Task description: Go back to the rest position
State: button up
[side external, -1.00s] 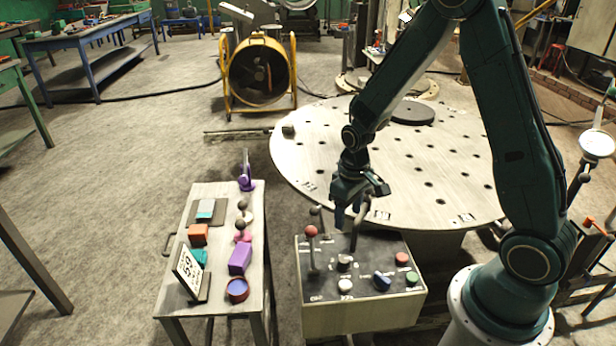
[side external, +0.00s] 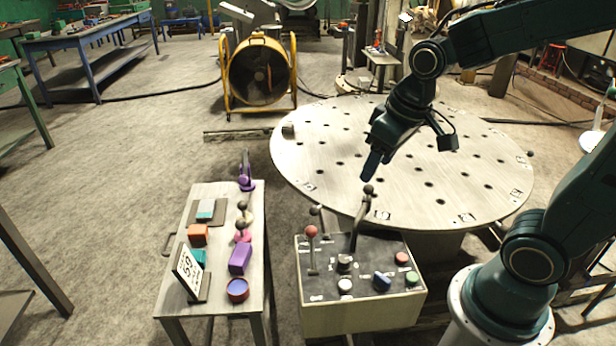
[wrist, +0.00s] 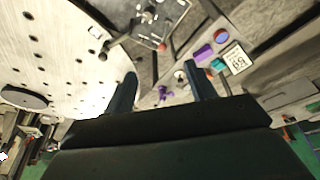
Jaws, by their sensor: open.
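My gripper (side external: 372,165) is in the air above the near part of the round perforated table, up and behind the control box. Its finger points down and to the left in the side view. In the wrist view the two fingers of my gripper (wrist: 160,88) stand well apart with nothing between them. The control box (side external: 350,318) carries a red-knobbed lever (side external: 311,232), a dark-knobbed lever (side external: 361,215) and several coloured knobs. The gripper is apart from the levers.
The round table (side external: 460,195) fills the space behind the box. A small bench (side external: 222,290) at left holds a purple block (side external: 240,259), an orange block (side external: 198,233), a sign (side external: 188,270) and other small items. A yellow fan (side external: 258,72) stands behind.

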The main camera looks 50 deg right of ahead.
jog(key=s+a+r+t, duration=0.2)
jog(key=s+r, duration=0.3)
jog(key=s, duration=0.4)
jog(key=shift+s+r, duration=0.35)
jog(key=shift+s, duration=0.05)
